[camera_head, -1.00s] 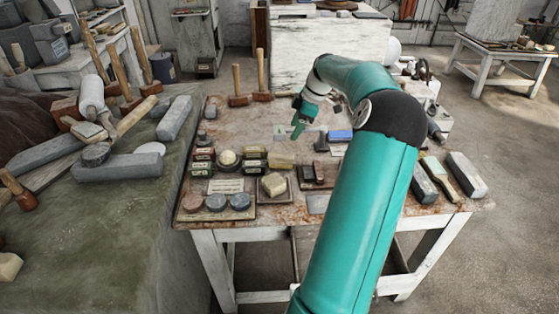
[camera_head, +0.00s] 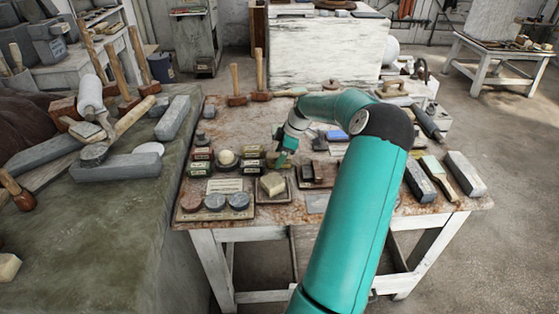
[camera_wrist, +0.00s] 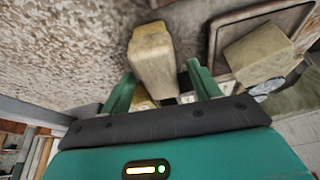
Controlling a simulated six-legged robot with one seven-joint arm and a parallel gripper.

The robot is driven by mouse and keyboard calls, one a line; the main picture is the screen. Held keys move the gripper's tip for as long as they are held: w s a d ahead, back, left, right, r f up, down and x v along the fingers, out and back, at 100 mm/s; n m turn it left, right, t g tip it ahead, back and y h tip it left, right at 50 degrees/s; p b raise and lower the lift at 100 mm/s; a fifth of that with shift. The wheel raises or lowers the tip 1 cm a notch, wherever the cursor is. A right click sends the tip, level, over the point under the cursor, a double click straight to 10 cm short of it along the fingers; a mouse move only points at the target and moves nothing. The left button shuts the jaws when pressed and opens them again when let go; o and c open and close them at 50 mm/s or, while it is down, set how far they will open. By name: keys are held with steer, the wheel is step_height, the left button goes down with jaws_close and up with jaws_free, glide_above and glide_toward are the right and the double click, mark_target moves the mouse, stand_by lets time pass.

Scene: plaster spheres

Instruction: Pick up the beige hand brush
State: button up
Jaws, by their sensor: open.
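A beige, block-like thing (camera_wrist: 153,55), which looks like the hand brush, lies just beyond my fingers in the wrist view. Its near end reaches toward the gap between the fingers, and I cannot tell whether they touch it. My gripper (camera_wrist: 157,78) is open with nothing held. In the head view my gripper (camera_head: 282,158) points down at the middle of the table, behind the small tray, and hides what lies beneath it. I cannot clearly make out the brush there.
A pale block (camera_head: 272,184) sits on a small dark tray (camera_head: 285,196) close in front. Dark green boxes (camera_head: 252,164) stand left of my gripper. A blue block (camera_head: 337,136) lies to the right. Two wooden mallets (camera_head: 236,85) stand at the back left. Bare tabletop shows behind the boxes.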

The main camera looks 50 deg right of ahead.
steer(key=shift+w+f, duration=0.1)
steer(key=shift+f, duration=0.15)
steer(key=shift+f, duration=0.25)
stand_by(0.4)
steer(key=c, duration=1.1)
